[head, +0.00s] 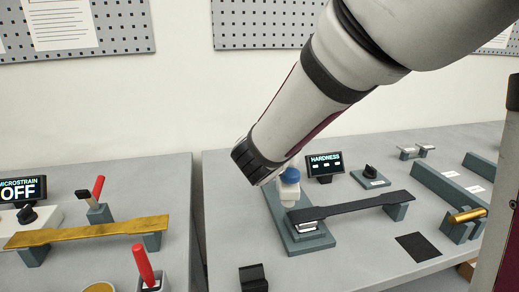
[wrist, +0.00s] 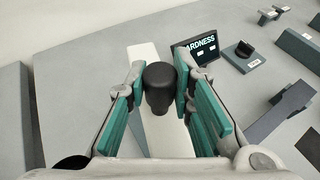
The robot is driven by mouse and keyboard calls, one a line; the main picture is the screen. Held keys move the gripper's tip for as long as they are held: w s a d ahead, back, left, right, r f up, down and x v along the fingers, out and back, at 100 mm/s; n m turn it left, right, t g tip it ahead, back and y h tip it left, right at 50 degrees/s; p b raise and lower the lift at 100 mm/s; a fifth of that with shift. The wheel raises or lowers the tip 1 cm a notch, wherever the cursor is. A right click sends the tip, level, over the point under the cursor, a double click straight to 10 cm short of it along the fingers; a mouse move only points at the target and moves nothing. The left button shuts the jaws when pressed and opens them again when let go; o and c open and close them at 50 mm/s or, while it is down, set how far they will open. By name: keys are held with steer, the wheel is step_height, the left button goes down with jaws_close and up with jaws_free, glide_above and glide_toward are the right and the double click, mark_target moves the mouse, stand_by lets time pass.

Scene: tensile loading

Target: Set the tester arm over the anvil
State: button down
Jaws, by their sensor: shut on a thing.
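The hardness tester stands on the right table on a grey-green base (head: 312,244). The anvil seems to be the small pale block (head: 306,226) on the base, by the near end of a dark strip (head: 350,204). In the wrist view, my gripper (wrist: 160,78) is shut on a black knob (wrist: 160,98), with a finger on each side. The white tester arm (wrist: 143,58) runs beneath the knob.
A HARDNESS display (head: 325,164) and a dial box (head: 370,177) stand behind the strip. A black mat (head: 417,247) and a small dark block (head: 253,278) lie nearer. The left table holds a yellow strip (head: 85,232) and red-handled tools. A gap separates the tables.

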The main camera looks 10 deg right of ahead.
steer(key=shift+s+d+b, duration=0.15)
steer(key=shift+d+b, duration=0.3)
steer(key=shift+d, duration=0.85)
steer(key=c, duration=1.4)
jaws_free()
steer(key=shift+o, duration=0.2)
steer(key=v, duration=1.2)
